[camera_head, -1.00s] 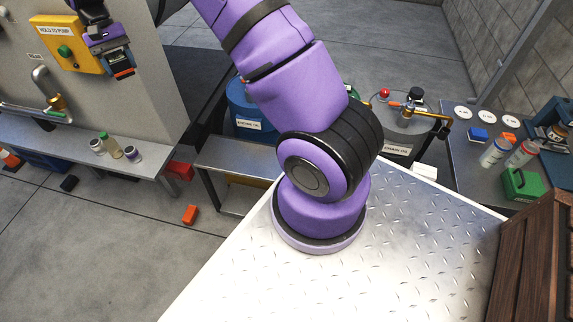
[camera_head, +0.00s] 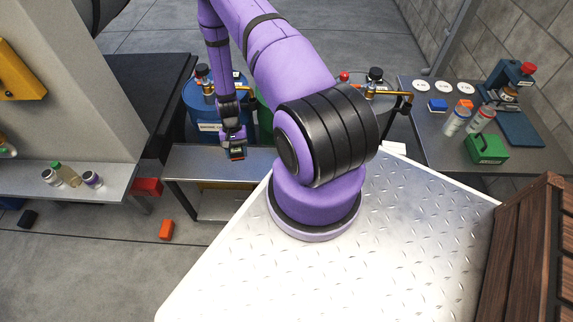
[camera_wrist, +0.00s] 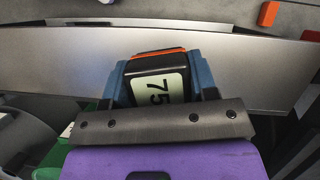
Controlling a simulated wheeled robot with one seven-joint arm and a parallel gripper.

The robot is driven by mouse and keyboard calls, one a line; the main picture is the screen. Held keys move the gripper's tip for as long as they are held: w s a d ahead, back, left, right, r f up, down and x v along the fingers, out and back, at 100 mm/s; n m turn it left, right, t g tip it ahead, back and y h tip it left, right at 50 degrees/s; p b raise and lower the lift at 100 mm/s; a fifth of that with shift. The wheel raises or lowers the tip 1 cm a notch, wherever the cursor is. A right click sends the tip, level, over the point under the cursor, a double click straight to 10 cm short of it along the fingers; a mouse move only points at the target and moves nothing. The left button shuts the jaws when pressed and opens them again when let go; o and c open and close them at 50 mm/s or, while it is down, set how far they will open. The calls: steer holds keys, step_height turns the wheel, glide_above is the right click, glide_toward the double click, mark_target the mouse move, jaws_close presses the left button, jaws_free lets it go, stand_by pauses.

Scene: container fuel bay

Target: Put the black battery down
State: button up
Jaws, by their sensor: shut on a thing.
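The black battery (camera_wrist: 158,82) has an orange stripe along its top edge and a pale label reading "75", seen in the wrist view. My gripper (camera_wrist: 160,68) is shut on it, with a blue finger on each side. In the head view my gripper (camera_head: 236,150) hangs over the small low metal bench (camera_head: 190,165), in front of the blue drum. The battery (camera_head: 237,154) shows there only as a small dark piece between the fingertips. The bench top (camera_wrist: 60,62) lies below the battery in the wrist view. I cannot tell the gap between them.
The small bench top looks clear. A blue drum (camera_head: 200,108) stands behind it. A red block (camera_head: 147,187) and an orange block (camera_head: 166,230) lie to its left.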

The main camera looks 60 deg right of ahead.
steer(key=s+a+f+m, duration=0.1)
steer(key=s+a+f, duration=0.1)
steer(key=s+f, duration=0.35)
steer(key=s+a+f+m, duration=0.1)
steer(key=s+f, duration=0.2)
steer(key=s, duration=0.6)
glide_above(253, 171)
steer(key=shift+d+f+t+y, duration=0.15)
steer(key=shift+d+f+t, duration=0.05)
steer(key=shift+f, duration=0.2)
steer(key=shift+d+f+t+y, duration=0.15)
steer(key=shift+f+t, duration=0.05)
steer(key=shift+f, duration=0.2)
steer(key=shift+w+d+f, duration=0.15)
steer(key=shift+f, duration=0.5)
steer(key=shift+w+d+f, duration=0.1)
steer(key=shift+w+f, duration=0.05)
steer(key=shift+f, duration=1)
steer(key=shift+f, duration=0.1)
steer(key=o, duration=1.2)
steer(key=shift+c, duration=0.2)
